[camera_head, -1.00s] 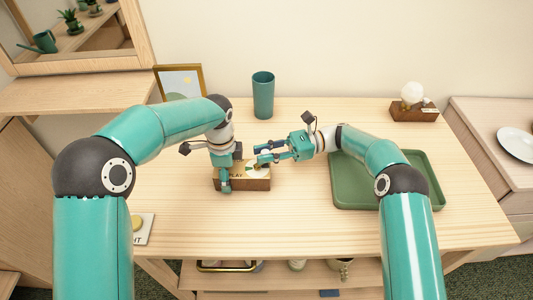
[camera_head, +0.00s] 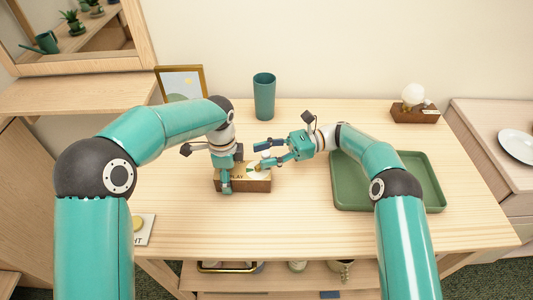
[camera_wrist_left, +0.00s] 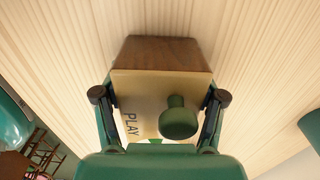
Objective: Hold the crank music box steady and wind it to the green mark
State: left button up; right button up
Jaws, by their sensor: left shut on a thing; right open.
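The crank music box (camera_head: 258,185) is a brown wooden block with a pale top lettered PLAY, standing on the table. My left gripper (camera_head: 226,184) reaches down onto its left part and is shut on it. In the left wrist view, the left gripper's fingers (camera_wrist_left: 160,115) lie along both sides of the box (camera_wrist_left: 165,54). A round green knob (camera_wrist_left: 179,120) stands on its top, and a green mark (camera_wrist_left: 155,141) shows at the lower edge, partly cut off by my gripper. My right gripper (camera_head: 265,155) is open at the box's upper right; whether it touches the crank is unclear.
A green tray (camera_head: 436,190) lies to the right, under my right forearm. A teal cup (camera_head: 264,96) and a picture frame (camera_head: 182,68) stand behind. A small wooden block with a white ball (camera_head: 413,95) is at back right. The front table middle is clear.

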notch_tip(320, 180, up, 10)
jog(key=shift+f, duration=0.1)
dwell(0.4)
jog(key=shift+o, duration=0.2)
jog(key=s+h, duration=0.1)
jog(key=h, duration=0.1)
jog(key=m+t+h, duration=0.4)
jog(key=t+h, duration=0.2)
jog(key=h, duration=0.5)
send_near(266, 153)
jog(key=x, duration=0.8)
jog(key=shift+w+f, duration=0.1)
jog(key=shift+f, duration=0.3)
grip_shut()
